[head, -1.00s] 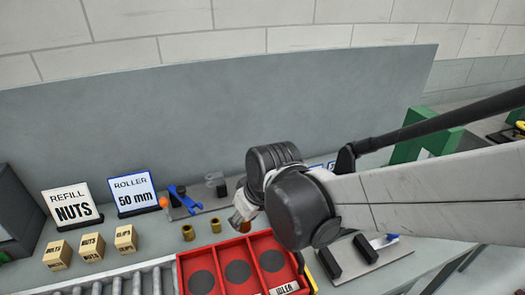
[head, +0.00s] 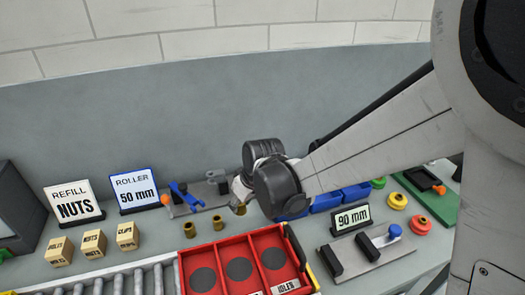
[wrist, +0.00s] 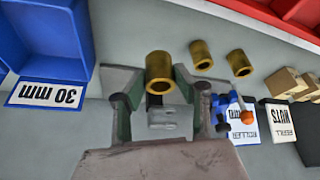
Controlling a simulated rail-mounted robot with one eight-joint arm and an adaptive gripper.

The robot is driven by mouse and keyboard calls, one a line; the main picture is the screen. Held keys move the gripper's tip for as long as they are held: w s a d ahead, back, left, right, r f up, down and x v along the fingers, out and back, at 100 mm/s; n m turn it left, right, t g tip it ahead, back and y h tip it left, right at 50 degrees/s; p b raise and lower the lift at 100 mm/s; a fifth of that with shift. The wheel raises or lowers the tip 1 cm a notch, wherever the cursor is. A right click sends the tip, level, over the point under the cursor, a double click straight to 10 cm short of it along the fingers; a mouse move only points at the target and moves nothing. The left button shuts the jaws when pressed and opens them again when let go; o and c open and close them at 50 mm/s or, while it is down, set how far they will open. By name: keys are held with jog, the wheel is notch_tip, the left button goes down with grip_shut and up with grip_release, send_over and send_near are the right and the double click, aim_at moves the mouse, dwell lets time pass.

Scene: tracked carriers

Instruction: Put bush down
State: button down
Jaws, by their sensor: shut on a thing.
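A brass bush (wrist: 160,68), a short hollow cylinder, sits between the fingertips of my gripper (wrist: 155,88) in the wrist view. My gripper is shut on it. Two more brass bushes stand on the bench: one (head: 189,229) and another (head: 216,223), left of my gripper. They also show in the wrist view, one (wrist: 201,55) and the other (wrist: 238,62).
A red tray (head: 221,240) with dark round pads is in front. A grey plate with a blue clamp (head: 185,197) lies behind the bushes. The 50 mm roller sign (head: 134,191) stands left. A blue bin (wrist: 50,40) labelled 30 mm is near my gripper. Small boxes (head: 93,243) stand left.

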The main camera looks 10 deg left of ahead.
aim_at(242, 212)
jog(key=shift+w+a+f, duration=0.1)
jog(key=shift+w+f, duration=0.15)
jog(key=shift+w, duration=0.1)
jog(key=shift+f, duration=1.95)
jog(key=shift+f, duration=0.2)
jog(key=c, duration=1.3)
grip_release()
jog(key=shift+r, duration=0.1)
